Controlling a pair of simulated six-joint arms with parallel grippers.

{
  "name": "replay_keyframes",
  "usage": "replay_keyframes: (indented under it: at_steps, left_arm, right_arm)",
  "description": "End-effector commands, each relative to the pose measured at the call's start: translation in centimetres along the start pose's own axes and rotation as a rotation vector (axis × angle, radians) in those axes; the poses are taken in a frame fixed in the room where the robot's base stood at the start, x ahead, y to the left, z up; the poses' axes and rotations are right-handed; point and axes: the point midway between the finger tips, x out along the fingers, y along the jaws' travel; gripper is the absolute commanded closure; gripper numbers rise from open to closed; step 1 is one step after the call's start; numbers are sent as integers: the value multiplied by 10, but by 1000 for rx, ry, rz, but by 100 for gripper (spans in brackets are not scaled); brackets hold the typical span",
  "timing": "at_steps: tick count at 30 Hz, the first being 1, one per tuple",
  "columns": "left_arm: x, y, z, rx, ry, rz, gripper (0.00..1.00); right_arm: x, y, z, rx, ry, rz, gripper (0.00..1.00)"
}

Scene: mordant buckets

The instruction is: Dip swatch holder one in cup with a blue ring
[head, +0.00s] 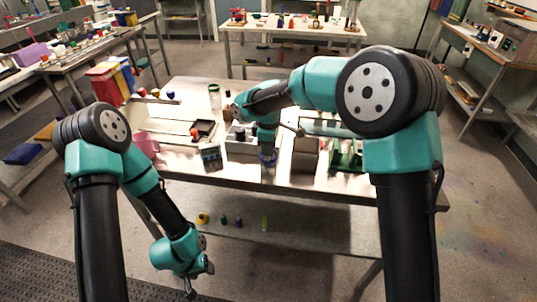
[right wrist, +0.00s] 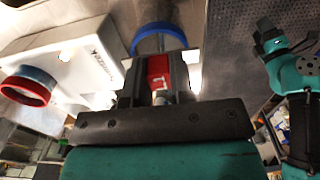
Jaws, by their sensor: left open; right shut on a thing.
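My right gripper (right wrist: 158,84) is shut on a red swatch holder (right wrist: 157,68) with a white mark, taken to be swatch holder one. The cup with a blue ring (right wrist: 160,32) lies just beyond the fingertips; its ring also shows in the head view (head: 268,158), under my right wrist. A grey strip runs from the holder towards the ring's opening; I cannot tell how deep it reaches. In the head view the holder is hidden by my arm. My left gripper (head: 198,272) is open and empty, low in front of the table.
A red-ringed cup (right wrist: 27,88) stands at a white box (right wrist: 80,62) beside the blue ring. On the table (head: 215,178), a grey device (head: 211,156), a green rack (head: 345,157) and a tall green-lidded jar (head: 214,96) stand around the right gripper. A pink jug (head: 146,145) is at the left.

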Motion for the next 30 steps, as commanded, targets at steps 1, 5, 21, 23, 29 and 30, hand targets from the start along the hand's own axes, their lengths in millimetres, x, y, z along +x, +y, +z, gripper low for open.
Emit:
replay_keyframes:
  at_steps: [1, 5, 21, 23, 29, 30]
  left_arm:
    - [0, 0, 0, 0, 0, 0, 43]
    - [0, 0, 0, 0, 0, 0, 43]
    - [0, 0, 0, 0, 0, 0, 43]
    - [0, 0, 0, 0, 0, 0, 43]
    - [0, 0, 0, 0, 0, 0, 43]
    - [0, 0, 0, 0, 0, 0, 43]
  right_arm:
    - [0, 0, 0, 0, 0, 0, 100]
    - [0, 0, 0, 0, 0, 0, 100]
    - [-8, 0, 0, 0, 1, 1, 100]
    - [-8, 0, 0, 0, 1, 1, 100]
    - [-8, 0, 0, 0, 1, 1, 100]
    - [-8, 0, 0, 0, 1, 1, 100]
